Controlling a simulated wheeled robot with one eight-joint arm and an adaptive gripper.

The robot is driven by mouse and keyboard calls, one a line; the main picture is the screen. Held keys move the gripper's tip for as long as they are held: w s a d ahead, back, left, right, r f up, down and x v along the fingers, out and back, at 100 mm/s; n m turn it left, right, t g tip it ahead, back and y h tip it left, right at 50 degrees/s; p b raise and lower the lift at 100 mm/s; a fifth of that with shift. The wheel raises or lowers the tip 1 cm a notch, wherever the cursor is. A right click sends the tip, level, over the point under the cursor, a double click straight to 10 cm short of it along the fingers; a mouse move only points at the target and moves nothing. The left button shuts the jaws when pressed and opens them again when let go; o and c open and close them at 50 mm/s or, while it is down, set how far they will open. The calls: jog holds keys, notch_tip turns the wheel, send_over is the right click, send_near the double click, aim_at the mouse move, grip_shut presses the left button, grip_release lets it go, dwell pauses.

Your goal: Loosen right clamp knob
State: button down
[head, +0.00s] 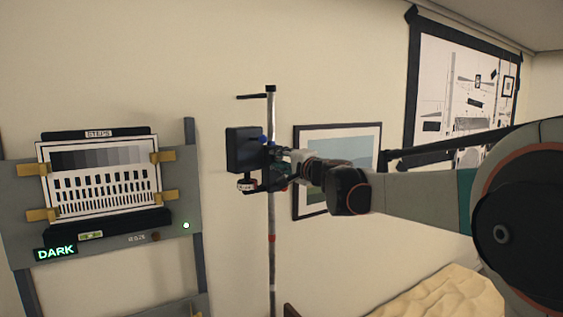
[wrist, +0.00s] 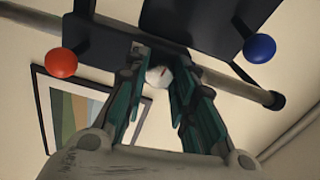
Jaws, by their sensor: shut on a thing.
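A black box-shaped device (head: 243,149) hangs on a slim vertical pole (head: 272,225) in the head view. In the wrist view its dark body (wrist: 200,22) fills the top. A white round knob (wrist: 158,77) with a small red mark sits between the teal fingers of my gripper (wrist: 158,62), which is shut on it. A red ball knob (wrist: 61,62) is to the left and a blue ball knob (wrist: 259,48) to the right, both clear of the fingers. In the head view my gripper (head: 284,165) reaches the clamp from the right and partly hides it.
A grey board (head: 20,215) with a test chart (head: 100,175) and a lit DARK sign (head: 55,253) stands left. A framed picture (head: 302,205) hangs behind the pole. A larger black-framed picture (head: 465,90) hangs at the right. A cream cloth (head: 450,295) lies below my arm.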

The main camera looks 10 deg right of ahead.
jog(key=shift+n, duration=0.7)
jog(key=c, duration=1.3)
grip_release()
jog(key=shift+c, duration=0.2)
jog(key=v, duration=1.2)
